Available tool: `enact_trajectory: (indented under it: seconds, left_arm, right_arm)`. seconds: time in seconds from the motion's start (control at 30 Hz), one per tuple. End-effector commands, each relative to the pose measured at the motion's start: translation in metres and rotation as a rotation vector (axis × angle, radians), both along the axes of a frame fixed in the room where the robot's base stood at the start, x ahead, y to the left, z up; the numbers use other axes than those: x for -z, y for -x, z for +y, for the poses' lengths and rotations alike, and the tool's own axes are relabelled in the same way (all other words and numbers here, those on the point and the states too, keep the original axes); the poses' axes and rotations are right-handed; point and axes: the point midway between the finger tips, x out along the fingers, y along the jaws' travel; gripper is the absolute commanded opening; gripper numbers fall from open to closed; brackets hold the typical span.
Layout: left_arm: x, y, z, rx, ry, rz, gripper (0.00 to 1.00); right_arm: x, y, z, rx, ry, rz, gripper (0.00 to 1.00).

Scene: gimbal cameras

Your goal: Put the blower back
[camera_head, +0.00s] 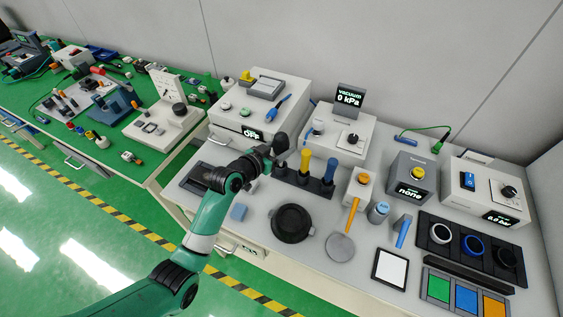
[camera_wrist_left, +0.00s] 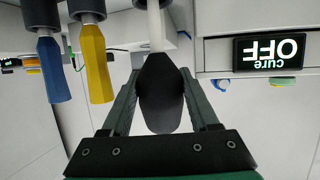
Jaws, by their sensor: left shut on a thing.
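The blower is a dark bulb with a pale nozzle, seen in the left wrist view (camera_wrist_left: 160,95) and as a black shape in the head view (camera_head: 281,143). My left gripper (camera_head: 268,154) is shut on its bulb, with one finger on each side. A dark tool rack (camera_head: 301,186) holds a yellow-handled tool (camera_head: 306,160) and a blue-handled tool (camera_head: 329,172) upright. The blower is at the rack's left end, in line with these handles. The nozzle tip is hidden, so I cannot tell whether it is in a slot. My right gripper is not in view.
A white cure box (camera_head: 235,125) reading OFF stands behind left, and a vacuum unit (camera_head: 340,147) behind the rack. A black round dish (camera_head: 291,223) and an orange-handled paddle (camera_head: 340,247) lie in front.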

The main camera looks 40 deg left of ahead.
Motion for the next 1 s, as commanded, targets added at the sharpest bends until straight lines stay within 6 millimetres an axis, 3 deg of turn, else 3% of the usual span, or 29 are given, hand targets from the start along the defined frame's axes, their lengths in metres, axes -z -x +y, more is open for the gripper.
enact_trajectory:
  seconds: [0.07,0.3,0.7,0.73,0.8,1.0]
  left_arm:
    - [0.001,0.0,0.0,0.0,0.0,-0.002,0.16]
    - [0.039,0.0,0.0,-0.001,0.0,0.0,0.16]
    - [0.044,0.0,0.0,0.0,0.001,-0.002,0.16]
    - [0.042,0.0,0.0,0.0,0.001,-0.001,0.66]
    - [0.042,0.0,0.0,0.0,0.001,-0.001,0.73]
    - [0.042,0.0,0.0,0.0,0.0,-0.001,0.73]
  right_arm:
    - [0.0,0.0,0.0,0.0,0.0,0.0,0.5]
    - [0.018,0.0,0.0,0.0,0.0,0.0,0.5]
    - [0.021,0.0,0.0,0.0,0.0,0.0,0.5]
    - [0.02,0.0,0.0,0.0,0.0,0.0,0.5]
    - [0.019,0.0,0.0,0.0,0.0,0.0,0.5]
    - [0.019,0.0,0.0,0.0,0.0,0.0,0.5]
